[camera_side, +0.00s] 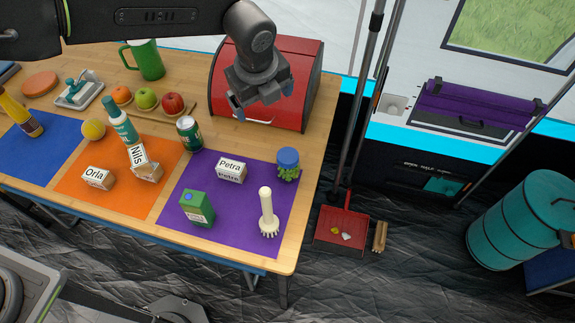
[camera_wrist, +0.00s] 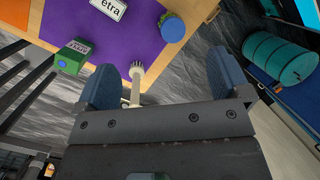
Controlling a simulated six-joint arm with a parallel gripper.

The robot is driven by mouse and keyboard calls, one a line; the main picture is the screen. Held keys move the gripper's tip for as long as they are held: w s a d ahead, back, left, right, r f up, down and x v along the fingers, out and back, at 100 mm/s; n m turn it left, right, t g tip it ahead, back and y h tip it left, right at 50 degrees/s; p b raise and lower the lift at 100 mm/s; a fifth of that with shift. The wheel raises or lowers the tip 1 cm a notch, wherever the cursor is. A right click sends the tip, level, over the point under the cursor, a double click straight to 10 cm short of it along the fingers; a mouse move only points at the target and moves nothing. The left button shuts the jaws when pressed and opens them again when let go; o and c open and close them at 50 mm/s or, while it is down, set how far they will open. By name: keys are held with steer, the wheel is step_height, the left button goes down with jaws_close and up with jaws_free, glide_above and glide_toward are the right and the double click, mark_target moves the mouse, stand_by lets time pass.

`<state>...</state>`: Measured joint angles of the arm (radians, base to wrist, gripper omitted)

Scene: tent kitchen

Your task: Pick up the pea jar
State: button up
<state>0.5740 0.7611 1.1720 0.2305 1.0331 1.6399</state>
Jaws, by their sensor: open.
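The pea jar (camera_side: 287,166), a small jar with a blue lid and green contents, stands upright on the purple mat (camera_side: 178,205) near its back right corner. In the wrist view the pea jar (camera_wrist: 172,28) shows its blue lid at the upper middle. My gripper (camera_side: 262,104) hangs above the table in front of the red bread box, up and left of the jar in the side view. It is open, with nothing between its blue fingers, and apart from the jar. In the wrist view my gripper (camera_wrist: 160,85) shows a finger on each side.
On the purple mat are a white brush (camera_side: 267,212), a green carton (camera_side: 197,208) and the Petra block (camera_side: 231,170). A green can (camera_side: 189,132) stands behind. The red bread box (camera_side: 292,75) is close behind my gripper. The table's right edge is near the jar.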

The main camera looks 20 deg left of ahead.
mark_target(288, 156)
steer(key=d+f+m, duration=0.1)
steer(key=d+f, duration=0.1)
steer(key=f, duration=0.3)
steer(key=w+d+f+m, duration=0.1)
steer(key=f+m, duration=0.1)
steer(key=f, duration=0.4)
steer(key=d+f+m, duration=0.2)
steer(key=f, duration=0.3)
steer(key=shift+w+d+f, duration=0.15)
steer(key=shift+w+d, duration=0.1)
steer(key=shift+d, duration=0.05)
steer(key=shift+s+a+x, duration=0.1)
steer(key=shift+a+x, duration=0.05)
steer(key=shift+x, duration=0.85)
steer(key=shift+s+a+x, duration=0.1)
steer(key=shift+a+x, duration=0.05)
steer(key=shift+x, duration=0.85)
steer(key=shift+a+x, duration=0.15)
steer(key=shift+x, duration=0.85)
steer(key=c, duration=1.1)
